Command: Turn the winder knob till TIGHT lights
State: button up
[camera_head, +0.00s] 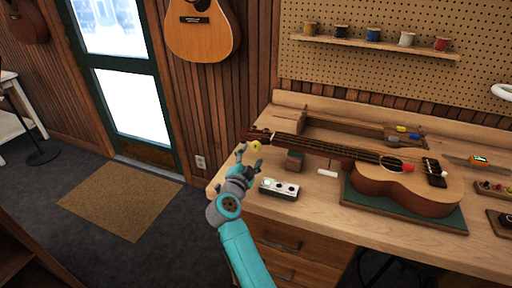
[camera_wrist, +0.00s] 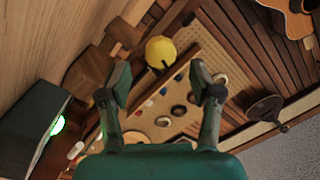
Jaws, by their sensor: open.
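A ukulele (camera_head: 400,182) lies on a green mat (camera_head: 445,219) on the workbench, its neck pointing left. A yellow winder knob (camera_head: 254,145) is at the headstock end; it also shows in the wrist view (camera_wrist: 160,50). My gripper (camera_head: 249,157) is open just in front of the knob. In the wrist view my gripper (camera_wrist: 159,74) has a finger to each side, with the knob beyond the gap and apart from both. A small light box (camera_head: 279,189) stands below the neck. A green light glows on it in the wrist view (camera_wrist: 57,125). Its labels are unreadable.
A wooden neck block (camera_head: 294,161) stands under the neck, close to my gripper's right. A small white piece (camera_head: 327,173) lies on the bench (camera_head: 310,207). A shelf (camera_head: 380,47) with spools hangs on the pegboard. The floor left of the bench is open.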

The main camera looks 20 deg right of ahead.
aim_at(255, 149)
jog(key=shift+x, duration=2.75)
jog(key=c, duration=1.2)
